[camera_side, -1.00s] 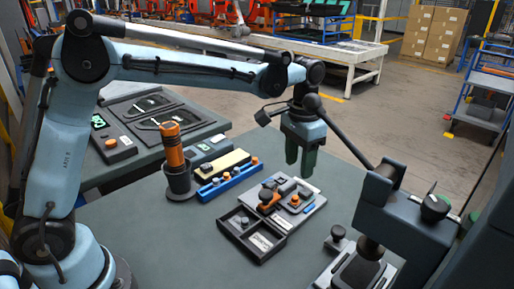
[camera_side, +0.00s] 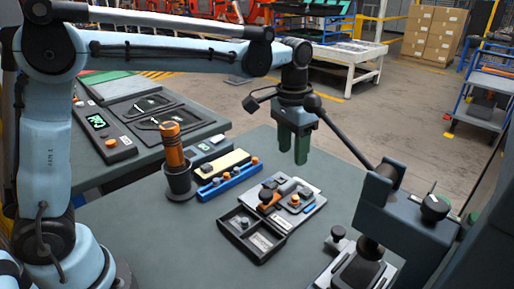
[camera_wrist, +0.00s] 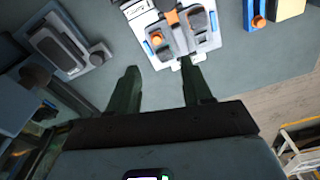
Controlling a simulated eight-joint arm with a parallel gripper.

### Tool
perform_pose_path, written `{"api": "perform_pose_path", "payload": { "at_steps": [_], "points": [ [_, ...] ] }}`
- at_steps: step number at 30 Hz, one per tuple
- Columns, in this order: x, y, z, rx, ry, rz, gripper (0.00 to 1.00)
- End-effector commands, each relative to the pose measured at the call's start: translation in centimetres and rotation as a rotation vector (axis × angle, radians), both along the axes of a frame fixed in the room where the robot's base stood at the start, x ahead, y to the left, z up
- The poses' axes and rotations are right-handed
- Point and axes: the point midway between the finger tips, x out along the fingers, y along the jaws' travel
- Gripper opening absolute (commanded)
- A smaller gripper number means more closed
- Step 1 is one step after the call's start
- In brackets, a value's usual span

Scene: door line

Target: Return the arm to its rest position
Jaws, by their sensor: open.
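My gripper (camera_side: 293,150) hangs above the back edge of the grey-green table (camera_side: 130,240), pointing down, with its two dark green fingers apart and nothing between them. In the wrist view the fingers of my gripper (camera_wrist: 158,88) are also spread and empty. Beyond them in that view lies a light plate with grey and orange parts (camera_wrist: 178,32); it also shows on the table in the side view (camera_side: 296,197), below my gripper and apart from it.
An orange-handled tool (camera_side: 173,145) stands in a dark cup. A blue rack (camera_side: 228,182) and a black divided tray (camera_side: 252,238) lie on the table. A dark press-like machine (camera_side: 405,215) stands at the right. The table's front left is clear.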

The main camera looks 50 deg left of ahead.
Motion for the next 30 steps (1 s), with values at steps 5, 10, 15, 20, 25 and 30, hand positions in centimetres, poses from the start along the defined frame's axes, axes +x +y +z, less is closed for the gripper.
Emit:
{"api": "perform_pose_path", "payload": {
  "at_steps": [5,10,15,20,25,30],
  "points": [
    [-3.0,2.3,1.3,-0.019,-0.107,0.049,0.50],
    [-6.0,4.2,1.7,-0.034,-0.213,0.095,0.50],
    [-9.1,5.8,1.2,-0.046,-0.318,0.141,0.50],
    [-11.9,7.1,0.0,-0.055,-0.417,0.181,0.50],
    [-14.1,8.1,-1.6,-0.062,-0.504,0.215,0.50],
    [-15.0,8.5,-2.5,-0.064,-0.551,0.232,0.50]
  ]
}}
